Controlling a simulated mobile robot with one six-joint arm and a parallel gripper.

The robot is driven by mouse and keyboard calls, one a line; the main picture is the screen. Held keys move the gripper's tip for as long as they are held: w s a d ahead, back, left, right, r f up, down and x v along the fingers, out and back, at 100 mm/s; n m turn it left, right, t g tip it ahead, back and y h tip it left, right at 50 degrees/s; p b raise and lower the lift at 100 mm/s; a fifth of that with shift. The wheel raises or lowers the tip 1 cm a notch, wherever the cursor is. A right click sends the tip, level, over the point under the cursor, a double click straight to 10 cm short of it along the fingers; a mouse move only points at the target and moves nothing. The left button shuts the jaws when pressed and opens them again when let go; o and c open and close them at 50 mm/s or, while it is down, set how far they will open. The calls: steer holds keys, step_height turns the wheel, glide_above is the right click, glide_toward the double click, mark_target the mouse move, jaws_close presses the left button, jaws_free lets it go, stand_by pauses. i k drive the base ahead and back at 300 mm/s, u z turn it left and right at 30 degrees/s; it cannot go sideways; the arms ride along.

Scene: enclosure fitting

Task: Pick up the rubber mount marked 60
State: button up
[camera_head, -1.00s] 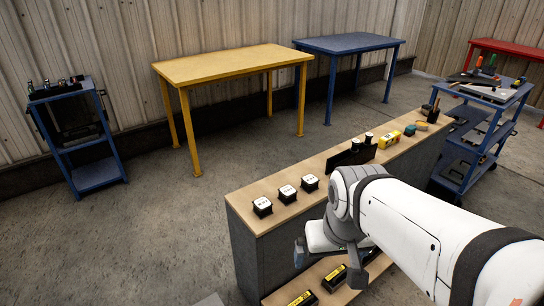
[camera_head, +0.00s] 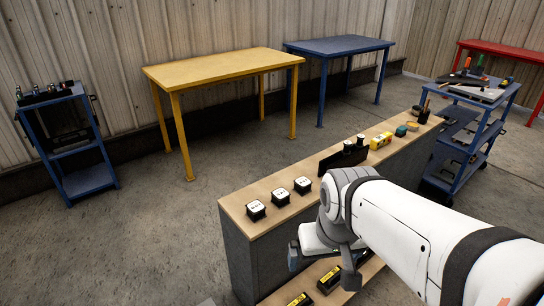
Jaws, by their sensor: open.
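Three black blocks with white marked tops stand in a slanting row on the near left end of the wooden counter: a left block (camera_head: 255,209), a middle block (camera_head: 280,196) and a right block (camera_head: 302,185). They look like the rubber mounts, but their marks are too small to read, so I cannot tell which is 60. My gripper (camera_head: 320,258) is below and to the right of the row in the picture, in front of the counter's side. It is open, partly hidden by my wrist, and holds nothing visible.
A yellow item (camera_head: 380,141) lies farther back. Yellow-and-black items (camera_head: 300,300) lie on a lower shelf. A yellow table (camera_head: 220,66) and blue cart (camera_head: 80,150) stand beyond open floor.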

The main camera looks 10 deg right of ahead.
mark_target(256, 210)
steer(key=u, duration=1.75)
steer(key=k, duration=0.85)
steer(key=z, duration=1.1)
steer(key=i, duration=0.95)
